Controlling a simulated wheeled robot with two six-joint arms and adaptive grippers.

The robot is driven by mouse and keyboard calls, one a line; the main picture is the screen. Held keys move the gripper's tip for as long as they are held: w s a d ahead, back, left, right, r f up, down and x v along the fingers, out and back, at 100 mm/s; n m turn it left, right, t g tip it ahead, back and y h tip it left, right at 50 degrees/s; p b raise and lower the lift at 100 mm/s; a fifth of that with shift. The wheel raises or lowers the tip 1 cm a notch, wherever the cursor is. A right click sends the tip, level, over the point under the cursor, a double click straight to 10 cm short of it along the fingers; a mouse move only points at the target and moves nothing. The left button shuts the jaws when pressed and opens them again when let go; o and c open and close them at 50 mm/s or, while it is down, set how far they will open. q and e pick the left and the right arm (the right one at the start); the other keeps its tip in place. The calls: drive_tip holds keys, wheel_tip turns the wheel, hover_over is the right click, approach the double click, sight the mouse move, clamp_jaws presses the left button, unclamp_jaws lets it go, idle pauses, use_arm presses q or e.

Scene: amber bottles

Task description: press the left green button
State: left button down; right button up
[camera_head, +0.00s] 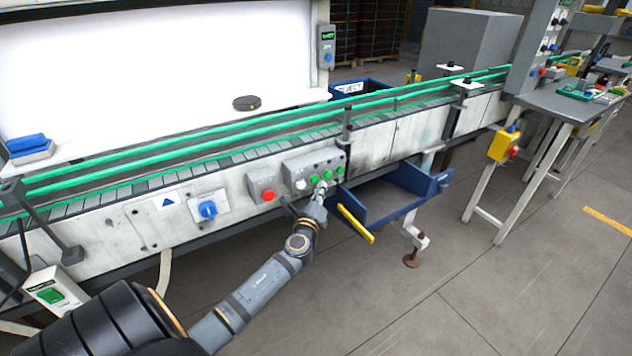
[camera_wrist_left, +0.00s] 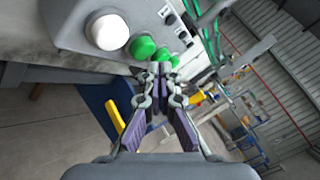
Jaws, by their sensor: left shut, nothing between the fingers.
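A grey control box (camera_head: 309,160) is mounted on the front of the conveyor, with a white button and a row of green buttons. The left green button (camera_head: 315,179) is beside the white button (camera_head: 300,185). In the left wrist view the left green button (camera_wrist_left: 142,47) sits right of the large white button (camera_wrist_left: 106,31). My left gripper (camera_head: 321,188) is shut and empty, its tips close below the green buttons. In the wrist view the gripper tips (camera_wrist_left: 160,70) overlap the farther green buttons; I cannot tell whether they touch. My right gripper is not in view.
A red button box (camera_head: 262,184) and a blue rotary knob (camera_head: 208,210) are to the left on the conveyor front. Green guide rails (camera_head: 220,134) run above the panel. The floor in front is clear.

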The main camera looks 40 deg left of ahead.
use_arm(q)
drive_tip(key=shift+w+a, duration=0.2)
drive_tip(key=shift+a, duration=0.2)
